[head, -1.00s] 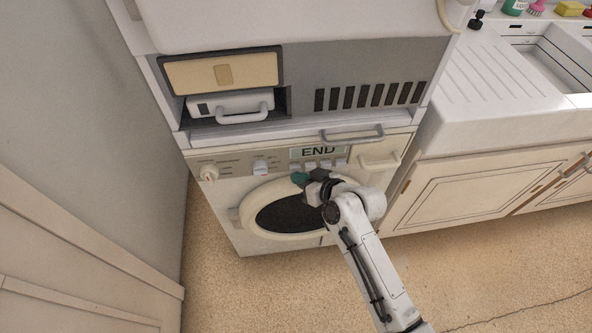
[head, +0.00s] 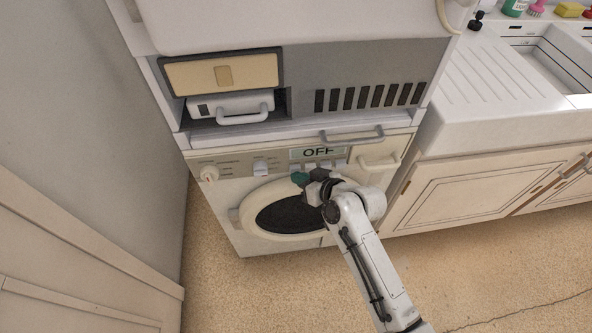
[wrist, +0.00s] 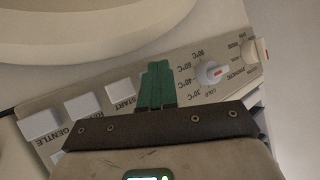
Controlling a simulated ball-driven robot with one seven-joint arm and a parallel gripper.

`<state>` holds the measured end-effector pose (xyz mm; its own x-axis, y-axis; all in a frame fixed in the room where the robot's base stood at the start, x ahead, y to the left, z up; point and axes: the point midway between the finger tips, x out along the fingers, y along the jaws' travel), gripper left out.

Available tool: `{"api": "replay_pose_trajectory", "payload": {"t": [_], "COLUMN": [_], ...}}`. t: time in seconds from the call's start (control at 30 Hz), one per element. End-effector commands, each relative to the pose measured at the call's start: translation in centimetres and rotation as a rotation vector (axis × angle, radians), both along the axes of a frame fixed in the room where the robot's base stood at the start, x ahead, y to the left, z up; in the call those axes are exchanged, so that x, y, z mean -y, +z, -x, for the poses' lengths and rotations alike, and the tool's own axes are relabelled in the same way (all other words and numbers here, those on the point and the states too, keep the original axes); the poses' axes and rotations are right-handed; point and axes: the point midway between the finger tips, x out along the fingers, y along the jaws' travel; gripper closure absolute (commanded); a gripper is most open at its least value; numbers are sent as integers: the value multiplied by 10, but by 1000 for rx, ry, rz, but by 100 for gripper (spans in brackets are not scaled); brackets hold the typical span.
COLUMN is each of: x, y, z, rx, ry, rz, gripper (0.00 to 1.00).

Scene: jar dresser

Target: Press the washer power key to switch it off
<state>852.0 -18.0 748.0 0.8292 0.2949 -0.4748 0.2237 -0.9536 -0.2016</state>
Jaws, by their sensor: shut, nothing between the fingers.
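The washer (head: 225,205) stands below the upper unit, and its display (head: 318,153) reads OFF. My gripper (head: 299,178) is at the left end of the row of white keys (head: 325,163). Its green fingers (wrist: 155,84) are shut with nothing between them. In the wrist view they lie over the panel between the START key (wrist: 120,87) and the temperature dial (wrist: 211,73). I see no power label; the power key seems hidden behind the fingers. I cannot tell whether the fingertips touch it.
The round door (head: 290,212) is just below the keys. A program knob (head: 208,174) is at the panel's left, and a bar handle (head: 352,134) sticks out above the display. A sink cabinet (head: 480,190) stands at the right. Floor (head: 480,270) in front is clear.

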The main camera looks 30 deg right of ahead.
Motion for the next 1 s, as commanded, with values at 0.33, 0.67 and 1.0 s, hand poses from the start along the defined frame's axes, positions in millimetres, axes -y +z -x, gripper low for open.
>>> {"api": "replay_pose_trajectory", "payload": {"t": [0.33,0.67,1.0], "x": [-1,-11,-19], "y": [1,0,0], "z": [6,35,57], "rx": [-1,-4,-2], "ry": [-1,1,0], "rz": [1,2,0], "gripper": [100,100,100]}}
